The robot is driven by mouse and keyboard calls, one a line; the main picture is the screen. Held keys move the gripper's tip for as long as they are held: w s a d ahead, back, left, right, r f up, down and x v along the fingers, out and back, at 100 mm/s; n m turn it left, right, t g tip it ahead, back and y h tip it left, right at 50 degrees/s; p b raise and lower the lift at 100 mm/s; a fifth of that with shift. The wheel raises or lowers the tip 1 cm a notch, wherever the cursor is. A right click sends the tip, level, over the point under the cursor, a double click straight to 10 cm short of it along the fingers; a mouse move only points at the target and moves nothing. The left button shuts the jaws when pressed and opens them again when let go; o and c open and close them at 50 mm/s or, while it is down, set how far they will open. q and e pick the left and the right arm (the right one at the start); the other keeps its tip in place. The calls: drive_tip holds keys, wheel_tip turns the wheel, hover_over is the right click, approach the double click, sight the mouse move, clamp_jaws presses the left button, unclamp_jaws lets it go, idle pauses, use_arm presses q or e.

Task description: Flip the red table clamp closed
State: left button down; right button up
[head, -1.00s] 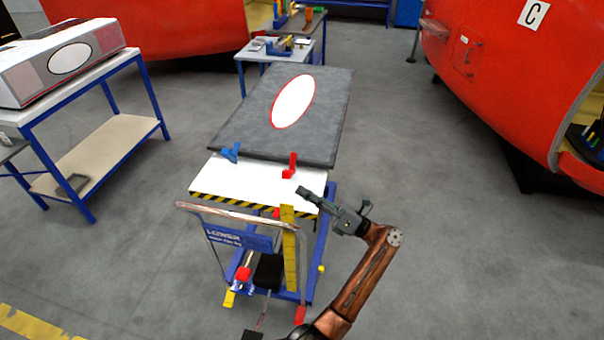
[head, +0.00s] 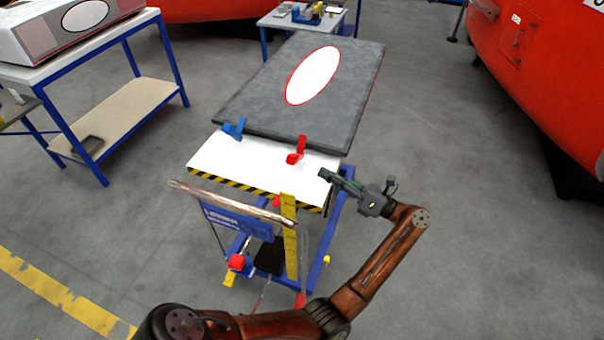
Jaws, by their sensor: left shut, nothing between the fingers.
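The red table clamp (head: 295,157) sits on the white strip at the near edge of the table, against the dark grey panel (head: 250,103). Its lever stands up, tilted slightly to the right. My left gripper (head: 324,174) is shut and empty. It is to the right of and nearer than the red clamp, by the table's right front corner, with its fingertips pointing left toward the clamp. A gap shows between them. My right gripper is not in view.
A blue clamp (head: 234,129) is left of the red one. The table (head: 215,160) has a striped front edge, with a metal handle (head: 225,202) and a yellow upright (head: 289,240) before it. A blue-framed bench (head: 100,55) stands left.

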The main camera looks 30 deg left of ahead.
sight(328, 189)
use_arm(q)
drive_tip(key=shift+m, duration=0.3)
drive_tip(key=f+b, duration=0.1)
drive_tip(key=f, duration=0.1)
drive_tip(key=f+b, duration=0.1)
drive_tip(key=f, duration=0.2)
drive_tip(key=w+f+b, duration=0.1)
drive_tip(key=f+b, duration=0.1)
drive_tip(key=shift+w+f, duration=0.1)
drive_tip(key=shift+f, duration=0.3)
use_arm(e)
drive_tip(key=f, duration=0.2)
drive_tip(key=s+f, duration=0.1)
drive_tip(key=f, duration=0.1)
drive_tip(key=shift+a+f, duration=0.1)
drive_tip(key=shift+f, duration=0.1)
use_arm(q)
drive_tip(key=shift+r, duration=0.2)
drive_tip(key=x, duration=1)
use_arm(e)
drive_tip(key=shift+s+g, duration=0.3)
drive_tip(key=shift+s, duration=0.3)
use_arm(q)
drive_tip(key=shift+a+r, duration=0.1)
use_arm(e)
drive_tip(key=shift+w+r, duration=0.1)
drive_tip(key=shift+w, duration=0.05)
